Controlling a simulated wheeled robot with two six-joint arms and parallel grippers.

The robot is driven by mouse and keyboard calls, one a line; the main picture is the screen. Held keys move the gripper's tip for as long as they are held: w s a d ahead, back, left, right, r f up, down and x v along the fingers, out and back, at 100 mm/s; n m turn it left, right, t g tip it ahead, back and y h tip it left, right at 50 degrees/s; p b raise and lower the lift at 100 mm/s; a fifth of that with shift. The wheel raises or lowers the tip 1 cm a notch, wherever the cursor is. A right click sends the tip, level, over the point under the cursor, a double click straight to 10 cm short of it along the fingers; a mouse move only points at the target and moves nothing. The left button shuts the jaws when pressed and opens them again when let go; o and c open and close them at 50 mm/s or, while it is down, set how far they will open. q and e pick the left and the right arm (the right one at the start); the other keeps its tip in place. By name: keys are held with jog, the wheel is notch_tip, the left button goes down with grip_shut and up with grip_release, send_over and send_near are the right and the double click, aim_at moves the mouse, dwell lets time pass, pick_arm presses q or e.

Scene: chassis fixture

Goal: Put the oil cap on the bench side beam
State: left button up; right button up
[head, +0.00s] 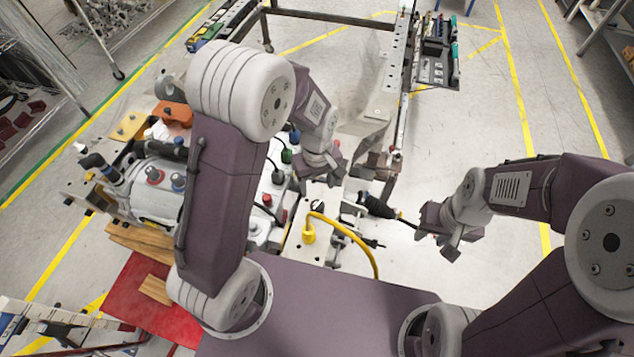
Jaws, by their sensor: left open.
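I cannot tell for certain which part is the oil cap. Small caps show on the engine-like assembly, among them a red cap (154,175), a blue cap (178,182) and a green cap (287,156). The bench side beam (398,60) appears to be the long perforated metal rail running up the picture, right of centre. My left gripper (325,178) is open, pointing down over the cluttered bench, right of the green cap. What lies directly beneath it is partly hidden. My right gripper (440,240) is out over the floor at the right, near a black-handled tool (376,206); its jaw state is unclear.
A yellow hose (345,232) curves over the near bench edge. A tool tray (437,58) hangs at the beam's right. A red mat (150,300) lies at lower left. My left arm hides part of the bench. The floor at right is clear.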

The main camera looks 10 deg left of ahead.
pick_arm(q)
jog(key=s+a+r+m+t+b, duration=0.1)
jog(key=s+a+m+b, duration=0.1)
jog(key=s+a+m, duration=0.5)
jog(key=s, duration=0.2)
jog(key=shift+s+r+b, duration=0.3)
jog(key=shift+s+r, duration=0.05)
jog(key=shift+w, duration=0.1)
